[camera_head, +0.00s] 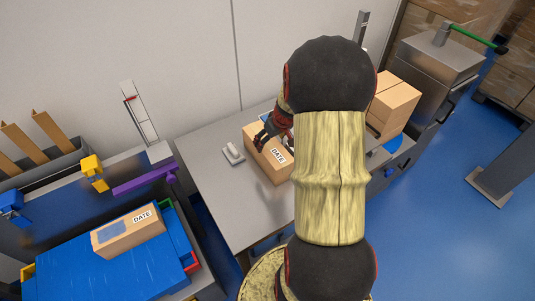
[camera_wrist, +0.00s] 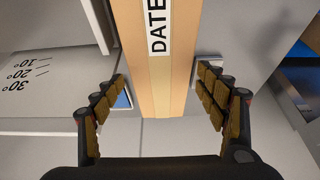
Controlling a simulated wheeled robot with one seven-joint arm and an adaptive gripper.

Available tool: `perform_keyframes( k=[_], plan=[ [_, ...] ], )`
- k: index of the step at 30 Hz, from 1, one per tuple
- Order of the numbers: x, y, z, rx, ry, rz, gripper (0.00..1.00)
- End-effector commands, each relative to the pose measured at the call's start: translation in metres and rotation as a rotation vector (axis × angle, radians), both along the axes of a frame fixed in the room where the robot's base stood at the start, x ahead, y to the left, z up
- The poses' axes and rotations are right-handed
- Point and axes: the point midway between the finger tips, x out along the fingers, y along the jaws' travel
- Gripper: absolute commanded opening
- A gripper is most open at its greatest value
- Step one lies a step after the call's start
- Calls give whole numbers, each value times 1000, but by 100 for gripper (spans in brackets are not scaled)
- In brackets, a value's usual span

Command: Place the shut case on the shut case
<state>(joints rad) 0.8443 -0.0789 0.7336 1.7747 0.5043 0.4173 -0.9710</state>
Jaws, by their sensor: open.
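A shut cardboard case (camera_head: 280,172) with a white DATE label lies on the grey metal table. My gripper (camera_head: 268,133) is at its far end, partly hidden behind my arm. In the wrist view the same case (camera_wrist: 165,75) runs between the fingers of my open gripper (camera_wrist: 163,80), with a gap on each side. A second shut case (camera_head: 118,238) with a DATE label and a grey-blue patch lies on a blue surface at lower left. A third shut cardboard case (camera_head: 396,98) stands at the right, partly hidden by my arm.
A small grey object (camera_head: 233,154) lies on the table (camera_head: 225,205), left of the near case. A purple bar (camera_head: 145,180) and a yellow part (camera_head: 93,170) are by the left bench. A steel cabinet (camera_head: 437,60) stands at right; the blue floor (camera_head: 440,235) is open.

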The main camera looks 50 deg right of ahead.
Motion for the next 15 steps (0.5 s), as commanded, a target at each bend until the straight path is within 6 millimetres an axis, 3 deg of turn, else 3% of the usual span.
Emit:
perform_keyframes(
  k=[1,6,13,15],
  plan=[
    [4,0,-12,1,2,1,73],
    [11,-3,-29,0,1,0,73],
    [12,-3,-29,-1,-1,0,73],
    [12,-3,-29,-1,-1,0,69]
  ],
)
